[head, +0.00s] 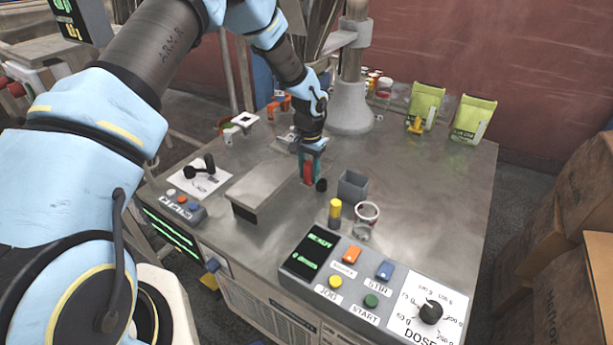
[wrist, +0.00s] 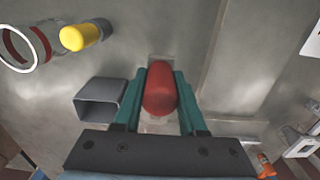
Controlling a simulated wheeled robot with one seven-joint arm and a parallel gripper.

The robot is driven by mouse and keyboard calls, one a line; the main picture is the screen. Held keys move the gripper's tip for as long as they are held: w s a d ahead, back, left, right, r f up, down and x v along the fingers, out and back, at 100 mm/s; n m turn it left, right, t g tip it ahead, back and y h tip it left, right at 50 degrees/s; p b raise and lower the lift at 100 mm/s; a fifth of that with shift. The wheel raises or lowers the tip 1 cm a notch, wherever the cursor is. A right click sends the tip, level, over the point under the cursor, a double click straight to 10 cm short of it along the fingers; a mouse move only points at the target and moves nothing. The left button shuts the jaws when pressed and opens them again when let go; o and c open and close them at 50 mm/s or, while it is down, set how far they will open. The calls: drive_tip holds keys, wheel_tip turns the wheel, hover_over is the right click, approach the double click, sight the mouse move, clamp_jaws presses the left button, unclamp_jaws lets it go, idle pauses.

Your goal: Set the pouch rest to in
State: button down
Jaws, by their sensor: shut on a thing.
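My gripper (head: 312,153) points down over the middle of the steel table, and its teal fingers (wrist: 128,103) are closed on the sides of a red rounded grip (wrist: 160,88). A raised grey ledge (head: 262,188) lies just left of my gripper. It shows as a long flat face at the right in the wrist view (wrist: 240,60). No label names the pouch rest, and I cannot tell how the grip joins the ledge.
The control panel (head: 370,285) is at the front. Green pouches (head: 474,119) stand at the back right. The right of the table is clear.

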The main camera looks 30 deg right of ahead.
drive_tip(key=shift+w+d+r, duration=0.1)
drive_tip(key=shift+w+d, duration=0.05)
drive_tip(key=shift+d, duration=0.2)
drive_tip(key=c, duration=0.9)
unclamp_jaws()
drive_tip(key=o, duration=0.4)
drive_tip(key=shift+a, duration=0.1)
wheel_tip(320, 180, up, 11)
drive_tip(key=shift+f+b, duration=0.15)
drive_tip(key=shift+b, duration=0.95)
